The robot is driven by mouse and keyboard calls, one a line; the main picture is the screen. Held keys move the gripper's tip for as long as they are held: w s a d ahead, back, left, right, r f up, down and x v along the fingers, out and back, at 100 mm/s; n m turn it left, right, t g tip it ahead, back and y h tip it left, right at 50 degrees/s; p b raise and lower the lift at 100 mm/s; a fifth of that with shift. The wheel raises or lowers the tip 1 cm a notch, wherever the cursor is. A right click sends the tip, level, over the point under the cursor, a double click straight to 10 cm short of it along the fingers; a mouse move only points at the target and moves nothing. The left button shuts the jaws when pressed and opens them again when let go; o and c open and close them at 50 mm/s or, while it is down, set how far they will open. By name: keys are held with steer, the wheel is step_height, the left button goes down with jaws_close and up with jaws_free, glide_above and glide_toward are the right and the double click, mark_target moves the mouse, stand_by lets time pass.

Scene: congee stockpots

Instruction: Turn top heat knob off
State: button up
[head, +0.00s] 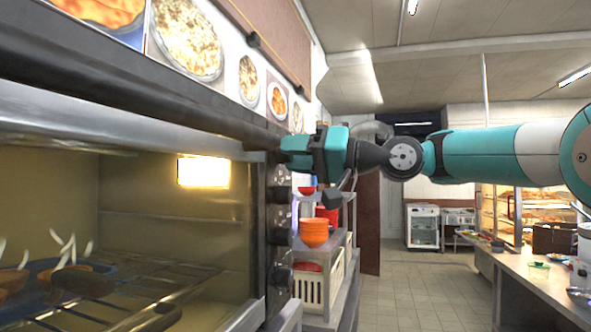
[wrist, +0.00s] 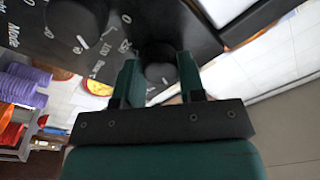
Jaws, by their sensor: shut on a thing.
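The oven's black control panel (head: 270,236) runs down the right edge of the oven front, with several dark round knobs in a column. The top heat knob (wrist: 158,64) is black and sits between the two green fingers of my gripper (wrist: 158,76) in the wrist view. My gripper (head: 288,150) is shut on it at the top of the panel in the head view, where the gripper hides the knob. A second knob (wrist: 76,22) with a pale pointer line and white numbers around it shows beside it. The gripped knob's pointer is not clear.
The oven (head: 130,130) has a lit lamp inside and a tray with a blue dish at lower left. A metal shelf with orange bowls (head: 314,232) stands just right of the panel. A counter (head: 540,290) is at far right. The tiled floor between is clear.

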steer(key=n+b, duration=0.2)
steer(key=n, duration=0.3)
steer(key=shift+f+n+g+b, duration=0.1)
steer(key=shift+n+g+b, duration=0.2)
steer(key=shift+g, duration=0.1)
stand_by(0.3)
steer(key=o, duration=0.9)
steer(key=shift+a, duration=0.1)
